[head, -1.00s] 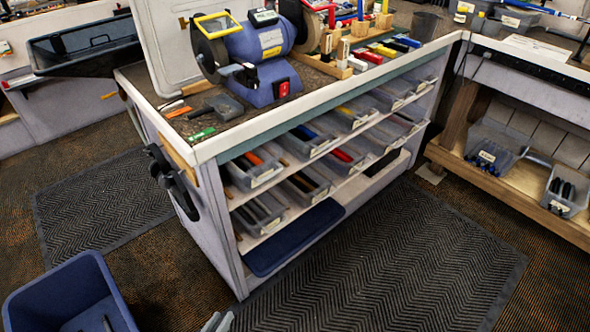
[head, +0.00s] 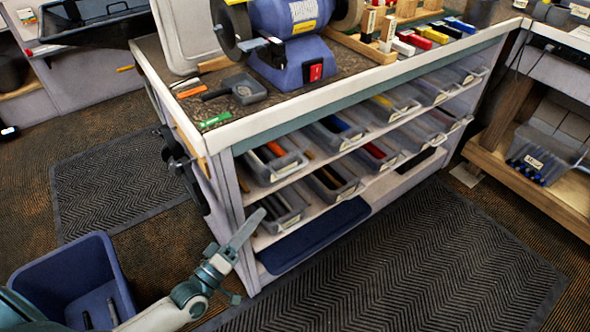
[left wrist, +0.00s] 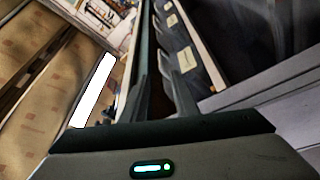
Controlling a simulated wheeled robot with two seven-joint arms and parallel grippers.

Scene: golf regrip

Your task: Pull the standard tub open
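Several grey labelled tubs stand on two shelves under the workbench; their labels are too small to read, so I cannot tell which is the standard tub. The front tub on the lower shelf (head: 284,221) holds dark grips. Above it is a tub with an orange grip (head: 272,175). My left gripper (head: 256,218) is in front of the lower shelf's near end, pointing up towards the nearest lower tub; contact cannot be told. In the left wrist view its two fingers (left wrist: 157,78) stand apart with nothing seen between them, and labelled tubs (left wrist: 178,38) lie ahead. My right gripper is out of view.
A blue bin (head: 75,270) stands on the floor beside my left arm. The bench top (head: 200,90) carries a blue grinder (head: 300,50) and small tools. The floor mat (head: 400,260) is clear.

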